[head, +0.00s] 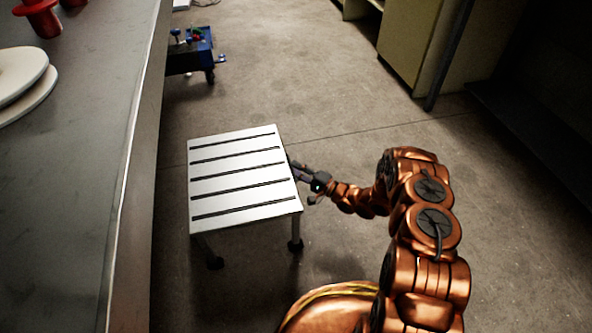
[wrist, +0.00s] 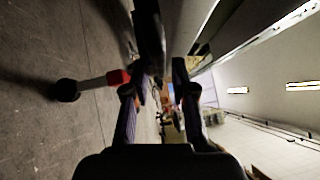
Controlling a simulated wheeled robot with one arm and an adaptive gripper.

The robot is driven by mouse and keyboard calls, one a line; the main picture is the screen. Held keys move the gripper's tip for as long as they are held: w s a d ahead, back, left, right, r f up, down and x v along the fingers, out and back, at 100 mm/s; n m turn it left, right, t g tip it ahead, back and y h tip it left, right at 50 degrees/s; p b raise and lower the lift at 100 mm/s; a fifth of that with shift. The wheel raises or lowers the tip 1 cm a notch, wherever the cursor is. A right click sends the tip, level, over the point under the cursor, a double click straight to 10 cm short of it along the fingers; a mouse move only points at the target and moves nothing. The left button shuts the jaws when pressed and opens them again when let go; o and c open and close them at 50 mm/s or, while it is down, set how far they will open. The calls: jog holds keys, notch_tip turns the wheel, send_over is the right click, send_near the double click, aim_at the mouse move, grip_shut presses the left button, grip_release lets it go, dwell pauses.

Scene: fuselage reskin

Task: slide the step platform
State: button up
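The step platform (head: 240,187) has a pale metal top with several dark grooves across it. It stands upright on the floor beside the long workbench, and two legs with dark feet show below its near side. My gripper (head: 297,168) is at the platform's right edge in the head view; I cannot tell if it touches. In the wrist view a platform leg (wrist: 97,82) with a red collar and a black foot sticks out to the left. The fingers of my gripper (wrist: 164,75) are apart, with background showing between them.
The grey workbench (head: 85,150) runs along the left, with white discs (head: 24,85) and red parts (head: 42,20) on it. A blue cart (head: 190,52) stands behind the platform. A cabinet (head: 420,45) is at the back right.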

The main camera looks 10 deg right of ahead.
jog(key=shift+o, duration=0.6)
jog(key=shift+s, duration=0.15)
jog(key=v, duration=1.1)
jog(key=shift+s+d, duration=0.2)
jog(key=shift+d, duration=0.15)
